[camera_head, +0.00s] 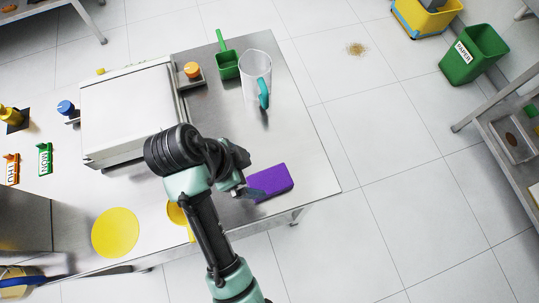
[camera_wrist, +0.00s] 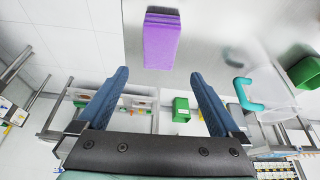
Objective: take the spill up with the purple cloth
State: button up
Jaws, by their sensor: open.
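The purple cloth (camera_head: 272,182) is a thick folded block lying on the steel table near its front right corner. It also shows in the wrist view (camera_wrist: 162,42), top middle, ahead of the gap between my fingers. My gripper (camera_wrist: 160,78) is open, with nothing between its fingers. In the head view my gripper (camera_head: 246,190) is at the cloth's left end; I cannot tell whether it touches. A small brown patch (camera_head: 357,49) like a spill lies on the floor beyond the table.
A clear jug (camera_head: 256,75) with a teal handle and a green scoop (camera_head: 226,62) stand at the table's back right. A white machine (camera_head: 128,113) is left of my arm. A green PAPER bin (camera_head: 474,53) and a yellow bucket (camera_head: 425,16) stand on the floor. Table right of the cloth is clear.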

send_over(269, 181)
jog(key=a, duration=0.2)
jog(key=f, duration=0.5)
jog(key=shift+s+d+f, duration=0.1)
jog(key=shift+s+f, duration=0.25)
jog(key=shift+s, duration=0.05)
jog(key=p+x, duration=0.2)
jog(key=x, duration=0.3)
jog(key=shift+f, duration=0.6)
jog(key=shift+f, duration=0.25)
jog(key=c, duration=1.2)
